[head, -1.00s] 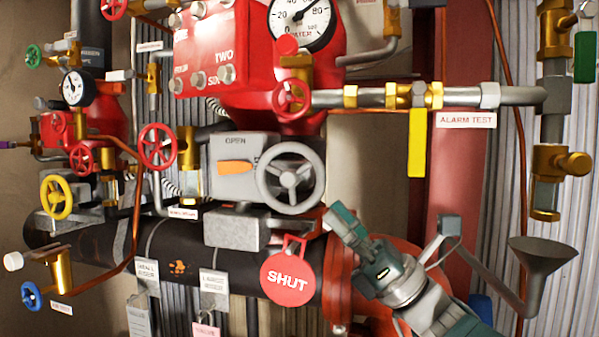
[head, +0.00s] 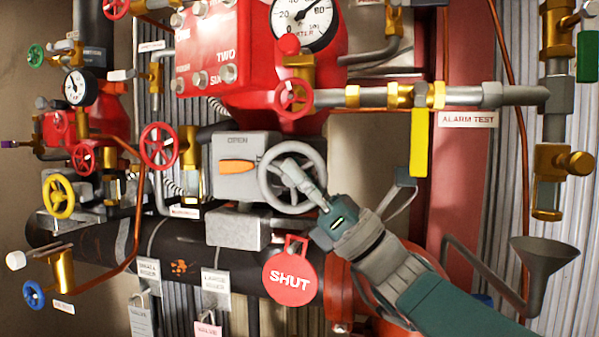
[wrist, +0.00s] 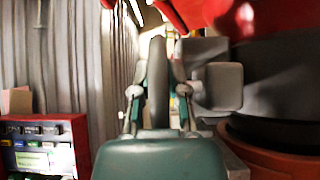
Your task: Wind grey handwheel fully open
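The grey handwheel (head: 319,158) is fixed to the front of a grey gearbox (head: 228,185) marked OPEN, with an orange pointer (head: 238,166) lying roughly level. My gripper (head: 292,170) reaches in from the lower right, its fingers over the wheel's face and hiding part of the hub and spokes. In the wrist view, the wheel's rim (wrist: 157,85) stands upright between my two fingers (wrist: 158,72). Narrow gaps seem to show on both sides, so the fingers look open around the rim rather than closed on it.
A red SHUT tag (head: 291,275) hangs just below the wheel. A red handwheel (head: 159,147) is to the left. A brass-fitted pipe (head: 370,97) with a yellow lever (head: 419,142) runs above right. A grey funnel (head: 543,255) stands at the right.

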